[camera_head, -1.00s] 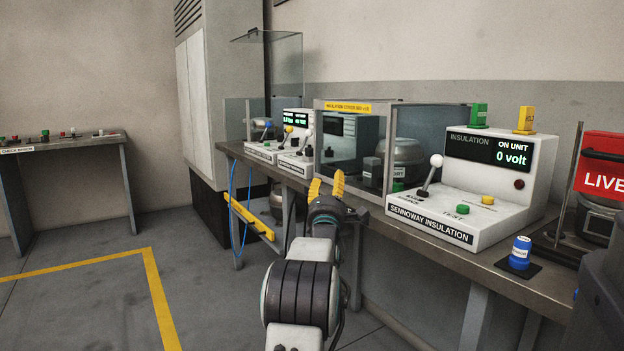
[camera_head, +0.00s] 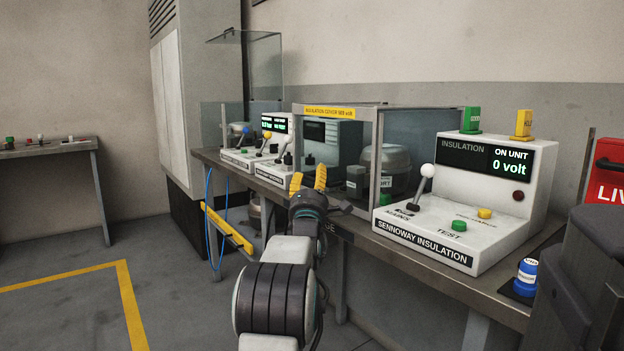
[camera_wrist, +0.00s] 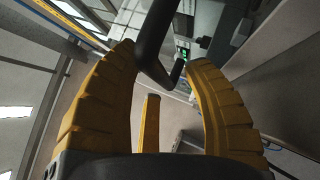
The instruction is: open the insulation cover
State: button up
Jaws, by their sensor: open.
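The insulation cover (camera_head: 378,125) is a clear box with a grey frame and a yellow label along its top front edge, standing on the bench. It appears closed over a grey rounded machine (camera_head: 388,168). My gripper (camera_head: 308,177) has yellow ribbed fingers, spread apart, in front of the cover's lower left front in the head view. In the wrist view a dark curved bar (camera_wrist: 155,42), which looks like a handle, crosses between the fingertips. I cannot tell whether the fingers touch it. The handle is not clear in the head view.
The white insulation tester (camera_head: 505,205), reading 0 volt, stands on the bench right of the cover. Another clear cover (camera_head: 262,65) stands raised behind. The floor (camera_head: 60,310) at left is clear.

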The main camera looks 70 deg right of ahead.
jog(key=shift+c, duration=0.4)
grip_shut()
jog(key=shift+a+r, duration=0.1)
